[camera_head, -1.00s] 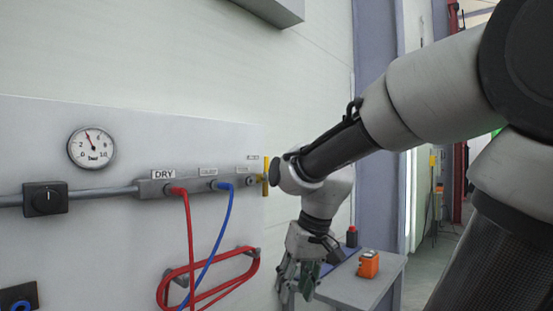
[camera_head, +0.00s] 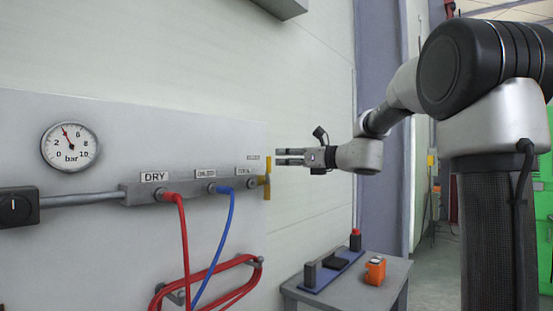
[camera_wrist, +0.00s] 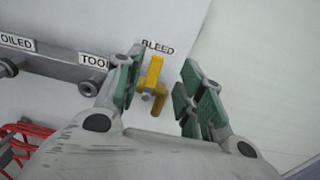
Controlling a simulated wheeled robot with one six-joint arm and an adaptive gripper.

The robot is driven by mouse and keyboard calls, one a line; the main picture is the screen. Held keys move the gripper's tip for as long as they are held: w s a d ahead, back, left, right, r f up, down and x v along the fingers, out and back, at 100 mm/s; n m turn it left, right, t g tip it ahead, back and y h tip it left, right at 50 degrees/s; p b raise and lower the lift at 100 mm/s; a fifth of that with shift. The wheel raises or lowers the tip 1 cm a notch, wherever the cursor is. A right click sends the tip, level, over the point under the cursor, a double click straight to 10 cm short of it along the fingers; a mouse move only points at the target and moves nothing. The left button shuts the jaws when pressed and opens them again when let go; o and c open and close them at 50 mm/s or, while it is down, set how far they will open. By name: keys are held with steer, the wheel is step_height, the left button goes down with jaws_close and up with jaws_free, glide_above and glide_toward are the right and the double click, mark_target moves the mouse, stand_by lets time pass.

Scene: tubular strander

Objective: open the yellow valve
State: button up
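The yellow valve (camera_head: 267,184) sits at the right end of the manifold on the grey wall panel, under the "BLEED" label. Its yellow handle looks upright in the head view. In the wrist view the yellow valve (camera_wrist: 151,76) shows between the fingers, nearer the left one. My gripper (camera_head: 282,157) is level with the valve's upper part, just to its right, with its fingers pointing at the panel. In the wrist view its green-padded fingers (camera_wrist: 164,84) are wide apart with nothing gripped. Contact with the valve cannot be made out.
Red (camera_head: 184,240) and blue (camera_head: 222,240) hoses hang from the manifold. A grey table (camera_head: 390,277) with an orange device (camera_head: 375,270) stands below my arm. The wall right of the panel is clear.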

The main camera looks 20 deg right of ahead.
mark_target(268, 170)
steer(key=x, duration=0.7)
steer(key=shift+w+a+f, duration=0.1)
steer(key=shift+w+a, duration=0.1)
steer(key=shift+a, duration=0.15)
jaws_close()
